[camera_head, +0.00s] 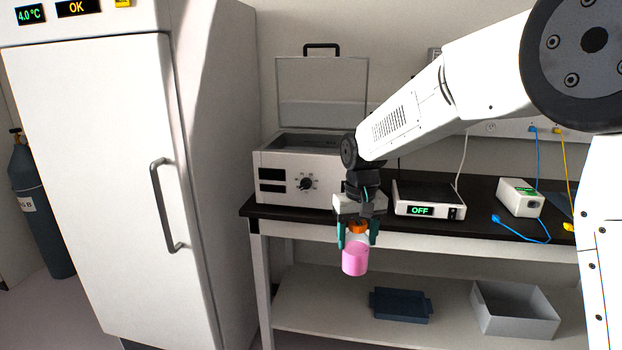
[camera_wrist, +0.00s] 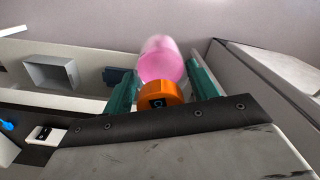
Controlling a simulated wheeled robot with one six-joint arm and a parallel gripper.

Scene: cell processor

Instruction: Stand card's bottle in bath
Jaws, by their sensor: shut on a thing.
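A bottle (camera_head: 355,260) with pink liquid and an orange cap is held upright by my gripper (camera_head: 357,232), in front of the bench edge. In the wrist view the bottle (camera_wrist: 160,62) sits between the two green fingers of my gripper (camera_wrist: 163,88), which are shut on it near the cap. A dark mark shows on the cap top, too small to read surely. The bath (camera_head: 290,170) is a white box with a dial on the bench at left, its clear lid raised. Its inside is mostly hidden from this angle. No card is clearly seen.
A tall white fridge (camera_head: 110,190) stands left of the bench. A device reading OFF (camera_head: 428,198) and a small white box (camera_head: 519,198) with cables are on the bench (camera_head: 470,221). A blue tray (camera_head: 400,305) and a grey bin (camera_head: 515,310) sit on the lower shelf.

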